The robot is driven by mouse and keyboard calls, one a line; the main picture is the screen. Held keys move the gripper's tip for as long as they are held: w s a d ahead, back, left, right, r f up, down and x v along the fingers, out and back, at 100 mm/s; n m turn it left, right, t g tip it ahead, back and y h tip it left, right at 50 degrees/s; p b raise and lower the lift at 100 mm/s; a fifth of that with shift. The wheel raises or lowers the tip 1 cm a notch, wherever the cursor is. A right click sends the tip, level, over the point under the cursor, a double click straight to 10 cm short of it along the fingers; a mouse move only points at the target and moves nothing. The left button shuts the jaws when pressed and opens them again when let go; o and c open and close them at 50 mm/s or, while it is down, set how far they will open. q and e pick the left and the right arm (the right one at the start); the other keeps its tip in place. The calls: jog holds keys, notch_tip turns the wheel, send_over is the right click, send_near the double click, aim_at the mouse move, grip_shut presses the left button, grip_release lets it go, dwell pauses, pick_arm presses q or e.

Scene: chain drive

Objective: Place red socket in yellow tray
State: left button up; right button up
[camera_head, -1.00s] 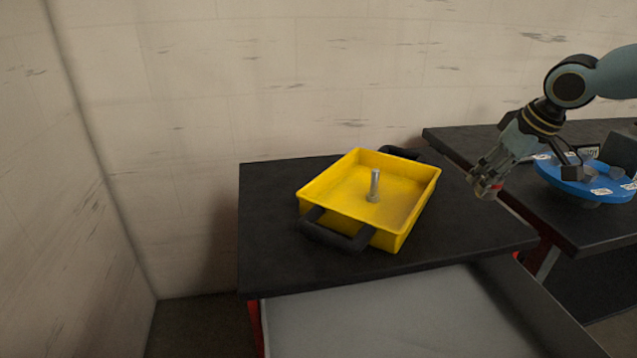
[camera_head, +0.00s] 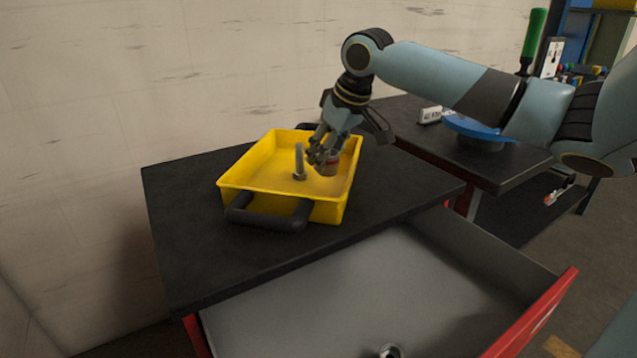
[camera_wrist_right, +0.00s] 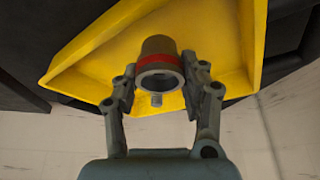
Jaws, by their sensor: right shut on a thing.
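The yellow tray (camera_head: 240,187) sits on the black table top, with black handles at its front and back. A silver bolt (camera_head: 299,160) stands upright inside it. My right gripper (camera_head: 325,157) is over the right part of the tray, shut on the red socket (camera_head: 329,166), a grey cylinder with a red band. In the right wrist view the red socket (camera_wrist_right: 157,62) is between the two fingers of my right gripper (camera_wrist_right: 160,92), with its hollow end towards the camera. My left gripper is not in view.
An open grey drawer (camera_head: 380,290) with a red front is below the table top (camera_head: 190,230). A ring-shaped part (camera_head: 390,351) lies in the drawer. A second black table at the right holds a blue round holder (camera_head: 475,128), partly behind my right arm.

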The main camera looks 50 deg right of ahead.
jog(key=shift+w+a+f, duration=0.45)
jog(key=shift+w+a, duration=0.15)
jog(key=shift+a, duration=0.05)
jog(key=shift+f, duration=0.2)
notch_tip(320, 180, down, 4)
jog(key=shift+r+b, duration=0.1)
jog(key=shift+b, duration=0.2)
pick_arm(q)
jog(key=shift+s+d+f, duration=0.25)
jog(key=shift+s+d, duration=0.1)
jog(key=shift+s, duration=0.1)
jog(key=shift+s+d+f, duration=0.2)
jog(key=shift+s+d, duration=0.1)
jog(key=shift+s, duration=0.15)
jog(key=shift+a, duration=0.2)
pick_arm(e)
jog(key=shift+s, duration=0.1)
jog(key=o, duration=1.3)
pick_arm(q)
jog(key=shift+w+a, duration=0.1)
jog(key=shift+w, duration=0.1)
